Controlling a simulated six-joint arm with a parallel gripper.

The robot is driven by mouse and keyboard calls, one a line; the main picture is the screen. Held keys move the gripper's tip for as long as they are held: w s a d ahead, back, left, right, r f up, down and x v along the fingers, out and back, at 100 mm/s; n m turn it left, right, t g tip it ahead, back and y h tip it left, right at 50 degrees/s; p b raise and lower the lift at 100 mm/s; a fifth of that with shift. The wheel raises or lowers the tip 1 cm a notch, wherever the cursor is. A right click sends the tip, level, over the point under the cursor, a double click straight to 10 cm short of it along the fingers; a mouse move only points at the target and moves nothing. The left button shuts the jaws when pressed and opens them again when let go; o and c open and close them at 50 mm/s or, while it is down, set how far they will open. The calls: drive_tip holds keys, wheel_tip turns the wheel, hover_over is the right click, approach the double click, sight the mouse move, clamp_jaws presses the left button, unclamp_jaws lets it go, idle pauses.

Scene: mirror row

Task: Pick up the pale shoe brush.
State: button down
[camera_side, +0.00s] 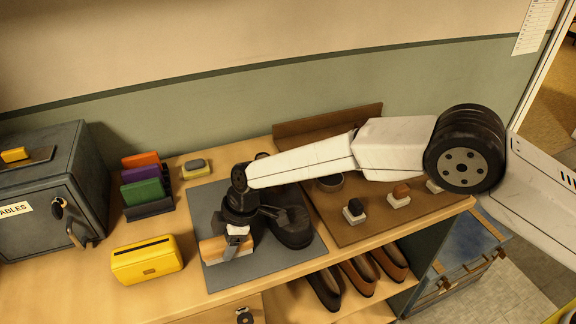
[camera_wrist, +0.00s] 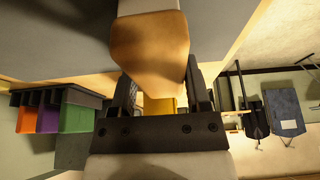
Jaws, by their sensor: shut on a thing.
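The pale shoe brush (camera_side: 212,249) has a light wooden back and a whitish side. In the side view it is at the front left of the grey mat, under my gripper (camera_side: 238,233). In the wrist view the brush (camera_wrist: 150,45) lies between the two black fingers of my gripper (camera_wrist: 162,88), which are shut on it. Part of the brush is hidden by the fingers. I cannot tell whether it touches the mat or hangs just above it.
A black shoe (camera_side: 292,230) stands on the grey mat (camera_side: 225,283) right beside my gripper. A yellow slotted box (camera_side: 147,262) and a rack of coloured cases (camera_side: 147,192) are left. Small brushes (camera_side: 398,196) stand on the brown board at right.

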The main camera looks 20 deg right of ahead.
drive_tip(key=shift+r, duration=0.1)
drive_tip(key=shift+r, duration=0.85)
drive_tip(key=s+d+r, duration=0.8)
drive_tip(key=s+r, duration=0.3)
drive_tip(key=shift+s+d+r, duration=0.15)
drive_tip(key=shift+r, duration=0.15)
drive_tip(key=c, duration=0.6)
unclamp_jaws()
drive_tip(key=c, duration=0.6)
drive_tip(key=shift+o, duration=0.2)
drive_tip(key=w+d, duration=0.3)
drive_tip(key=w, duration=0.7)
